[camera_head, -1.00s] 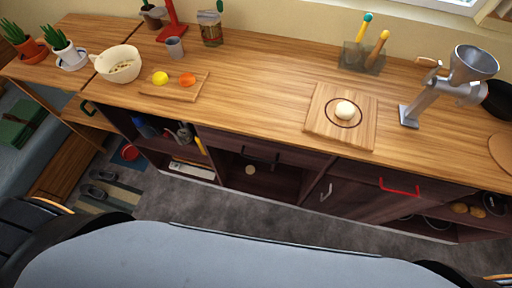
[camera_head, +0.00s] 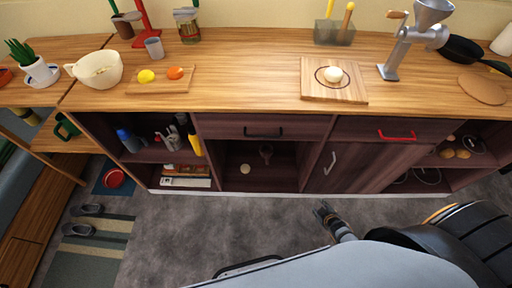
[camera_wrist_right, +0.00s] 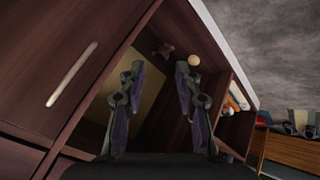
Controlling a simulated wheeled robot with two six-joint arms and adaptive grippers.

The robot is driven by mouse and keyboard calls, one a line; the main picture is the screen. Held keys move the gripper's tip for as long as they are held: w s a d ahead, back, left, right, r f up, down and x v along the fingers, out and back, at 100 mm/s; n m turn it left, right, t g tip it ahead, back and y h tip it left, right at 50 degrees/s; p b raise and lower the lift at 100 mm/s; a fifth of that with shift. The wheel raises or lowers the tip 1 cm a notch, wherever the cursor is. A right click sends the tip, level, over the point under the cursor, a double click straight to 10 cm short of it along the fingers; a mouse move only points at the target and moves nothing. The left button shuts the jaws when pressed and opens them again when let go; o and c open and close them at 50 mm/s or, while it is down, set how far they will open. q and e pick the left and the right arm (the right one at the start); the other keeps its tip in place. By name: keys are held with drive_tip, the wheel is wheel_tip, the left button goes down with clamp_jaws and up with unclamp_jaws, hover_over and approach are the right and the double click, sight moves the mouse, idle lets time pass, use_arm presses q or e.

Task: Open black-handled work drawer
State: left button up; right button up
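The work drawer (camera_head: 230,128) is a dark wood front under the counter, left of centre, and looks shut. Its black bar handle (camera_head: 264,132) is across the front. My right gripper (camera_head: 324,210) is low in front of the cabinet, over the grey floor, right of and well below the black handle, not touching it. In the right wrist view its two fingers (camera_wrist_right: 160,75) are apart with nothing between them, facing the open shelf bay. I cannot make out the black handle in that view. My left gripper is in neither view.
A drawer with a red handle (camera_head: 397,135) is to the right, above a cupboard door with a silver handle (camera_head: 330,163), also in the wrist view (camera_wrist_right: 72,75). The counter (camera_head: 250,75) carries a cutting board (camera_head: 318,90), grinder (camera_head: 405,45) and bowl (camera_head: 97,70). The floor ahead is clear.

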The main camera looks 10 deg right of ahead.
drive_tip(key=w+r+n+t+b, duration=0.3)
drive_tip(key=w+b, duration=0.1)
drive_tip(key=w, duration=0.4)
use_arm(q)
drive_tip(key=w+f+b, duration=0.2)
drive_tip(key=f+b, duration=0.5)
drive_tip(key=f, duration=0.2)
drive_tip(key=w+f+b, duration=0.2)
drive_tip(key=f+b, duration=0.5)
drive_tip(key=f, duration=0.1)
use_arm(e)
drive_tip(key=n+t+y, duration=0.6)
drive_tip(key=n+y, duration=0.5)
drive_tip(key=n, duration=0.5)
approach(264, 136)
drive_tip(key=p+x, duration=0.1)
drive_tip(key=x, duration=0.6)
drive_tip(key=p+x, duration=0.1)
drive_tip(key=x, duration=0.2)
drive_tip(key=shift+w+f+p, duration=0.25)
drive_tip(key=shift+p, duration=0.05)
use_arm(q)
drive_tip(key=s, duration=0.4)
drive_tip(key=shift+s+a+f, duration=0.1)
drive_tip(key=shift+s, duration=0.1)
use_arm(e)
clamp_jaws()
